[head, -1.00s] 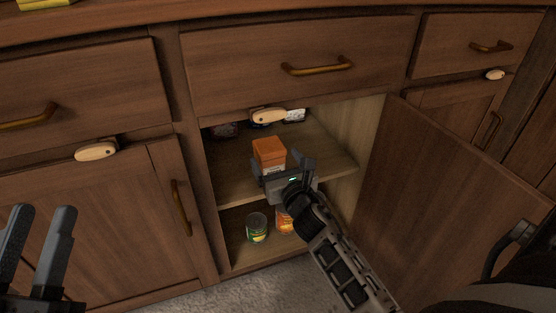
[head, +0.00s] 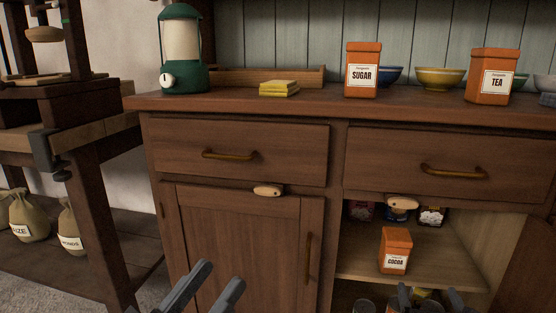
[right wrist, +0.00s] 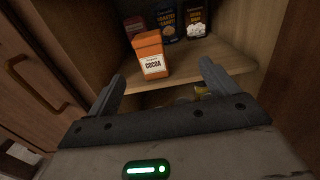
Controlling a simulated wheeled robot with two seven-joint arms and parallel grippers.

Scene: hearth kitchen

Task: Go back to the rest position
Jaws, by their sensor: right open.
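My right gripper (head: 430,297) shows at the bottom edge of the head view, in front of the open cupboard. In the right wrist view its fingers (right wrist: 161,76) are spread with nothing between them. The orange cocoa tin (head: 395,250) stands upright on the cupboard shelf (head: 440,262), apart from the fingers; it also shows in the right wrist view (right wrist: 151,56). My left gripper (head: 207,278) is at the bottom of the head view, in front of the closed cupboard door (head: 240,240). Its fingers are apart and no object shows between them.
The countertop (head: 310,103) holds a green lantern (head: 182,50), a yellow cloth (head: 279,88), a sugar tin (head: 363,70), a tea tin (head: 490,76) and bowls. The open door (head: 530,262) stands at the right. A wooden bench (head: 85,140) is at the left.

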